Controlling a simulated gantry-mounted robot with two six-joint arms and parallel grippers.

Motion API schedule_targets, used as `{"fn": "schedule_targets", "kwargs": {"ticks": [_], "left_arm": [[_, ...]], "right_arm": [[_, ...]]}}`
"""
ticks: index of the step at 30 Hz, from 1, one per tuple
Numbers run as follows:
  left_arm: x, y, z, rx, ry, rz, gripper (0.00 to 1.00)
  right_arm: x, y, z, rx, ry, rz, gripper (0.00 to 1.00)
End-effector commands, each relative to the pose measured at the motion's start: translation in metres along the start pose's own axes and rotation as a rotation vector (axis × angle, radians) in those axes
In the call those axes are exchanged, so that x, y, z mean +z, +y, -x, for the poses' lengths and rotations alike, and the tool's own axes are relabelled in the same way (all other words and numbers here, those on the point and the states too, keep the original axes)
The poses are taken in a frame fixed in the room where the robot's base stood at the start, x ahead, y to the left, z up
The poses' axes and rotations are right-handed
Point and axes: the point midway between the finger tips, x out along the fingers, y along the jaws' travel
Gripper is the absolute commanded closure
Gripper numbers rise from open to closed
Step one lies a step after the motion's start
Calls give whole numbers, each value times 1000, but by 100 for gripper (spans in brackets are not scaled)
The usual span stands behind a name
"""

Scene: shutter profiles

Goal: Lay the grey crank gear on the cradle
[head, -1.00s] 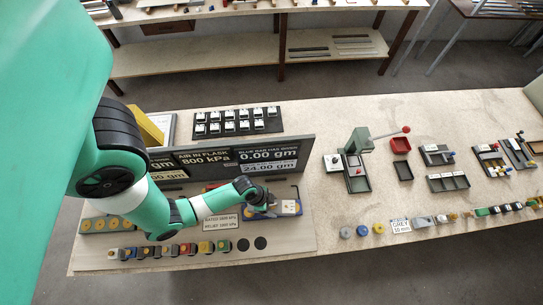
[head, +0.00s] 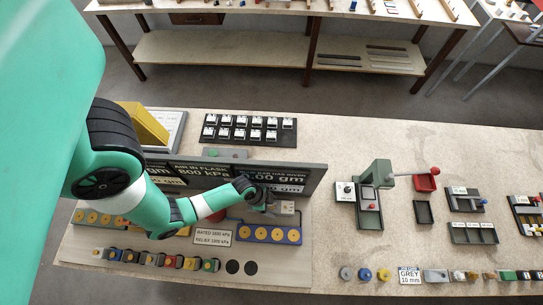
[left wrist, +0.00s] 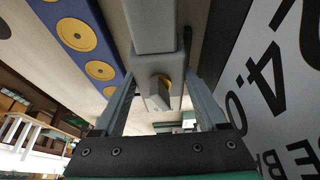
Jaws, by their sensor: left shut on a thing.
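My left gripper (head: 270,205) is above the blue strip with yellow discs (head: 268,233), in front of the display panel. In the left wrist view its two fingers (left wrist: 160,100) are shut on a grey blocky part (left wrist: 152,35) with a small yellow patch. I cannot tell whether this is the crank gear. A small pale piece with a red dot (head: 287,208) shows beside the fingers in the head view. A small grey disc (head: 346,273) lies at the bench's front, left of a GREY 10 mm label (head: 410,275). I cannot pick out the cradle. My right gripper is not in view.
The display panel (head: 318,185) stands close behind the gripper. A green stand with a red-knobbed lever (head: 378,175) is to the right, near small trays (head: 474,233). Several small blocks (head: 180,262) line the front left.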

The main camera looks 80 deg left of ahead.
Motion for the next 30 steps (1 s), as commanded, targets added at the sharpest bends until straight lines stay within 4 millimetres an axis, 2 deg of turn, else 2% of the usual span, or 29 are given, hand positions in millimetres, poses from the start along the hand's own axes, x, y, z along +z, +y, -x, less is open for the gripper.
{"fn": "schedule_targets", "kwargs": {"ticks": [8, 19, 20, 21, 22, 30], "left_arm": [[12, 0, -31, 0, 2, 1, 100], [14, 0, -35, -1, 3, 1, 100], [14, 0, -34, -1, 1, 1, 22], [14, 0, -34, -1, 1, 1, 15], [14, 0, -34, -1, 1, 1, 13], [12, 0, -31, -2, 2, 1, 13]], "right_arm": [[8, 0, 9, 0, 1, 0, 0], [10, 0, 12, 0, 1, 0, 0], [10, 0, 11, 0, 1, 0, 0], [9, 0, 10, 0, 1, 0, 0], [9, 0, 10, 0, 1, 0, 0], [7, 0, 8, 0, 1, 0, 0]]}}
